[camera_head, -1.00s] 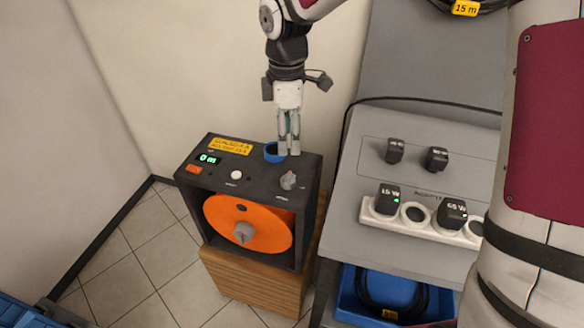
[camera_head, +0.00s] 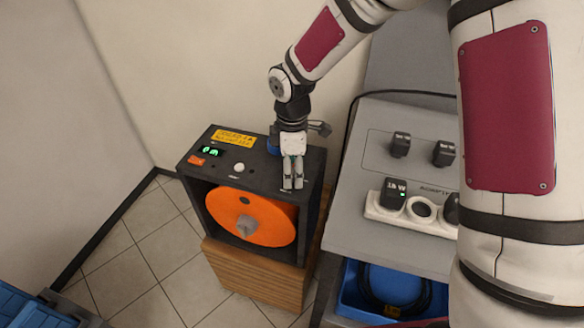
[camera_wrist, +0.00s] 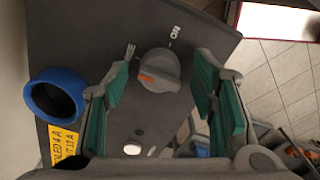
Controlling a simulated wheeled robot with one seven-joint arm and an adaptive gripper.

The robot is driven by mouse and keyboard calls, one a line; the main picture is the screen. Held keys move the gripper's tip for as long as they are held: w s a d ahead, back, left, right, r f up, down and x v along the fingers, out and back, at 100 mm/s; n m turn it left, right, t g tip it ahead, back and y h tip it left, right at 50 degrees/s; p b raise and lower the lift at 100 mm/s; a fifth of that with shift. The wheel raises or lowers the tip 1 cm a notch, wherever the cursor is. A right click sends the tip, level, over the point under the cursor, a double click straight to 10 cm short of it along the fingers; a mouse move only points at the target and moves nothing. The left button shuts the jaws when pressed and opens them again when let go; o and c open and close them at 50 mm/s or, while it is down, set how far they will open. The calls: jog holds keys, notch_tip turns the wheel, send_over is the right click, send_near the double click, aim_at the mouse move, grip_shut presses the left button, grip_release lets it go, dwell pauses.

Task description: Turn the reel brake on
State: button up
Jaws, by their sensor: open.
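The brake knob (camera_wrist: 160,70) is a grey dial with an orange mark on the top of the dark reel box (camera_head: 190,179). In the wrist view it sits between a label ending in "EE" at the left and "ON" at the upper right. Its orange mark lies on the knob's left side, nearer the "EE" label. My gripper (camera_head: 293,186) is open over the box's right part and hides the knob in the head view. In the wrist view its green-padded fingers stand either side of the knob, with gaps visible. The orange reel (camera_head: 270,225) hangs in the box's front opening.
A blue ring (camera_wrist: 57,96) stands on the box beside my left finger. A white button (camera_head: 238,168) and green display (camera_head: 210,151) are on the box's top. A grey bench (camera_head: 345,215) with black adapters (camera_head: 393,195) and a white power strip stands at the right.

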jog(key=c, duration=1.1)
jog(key=shift+c, duration=0.2)
jog(key=shift+m, duration=0.4)
jog(key=m, duration=0.3)
jog(key=shift+m, duration=0.4)
jog(key=m, duration=0.4)
jog(key=shift+m, duration=0.3)
jog(key=m, duration=0.4)
jog(key=shift+m, duration=2.5)
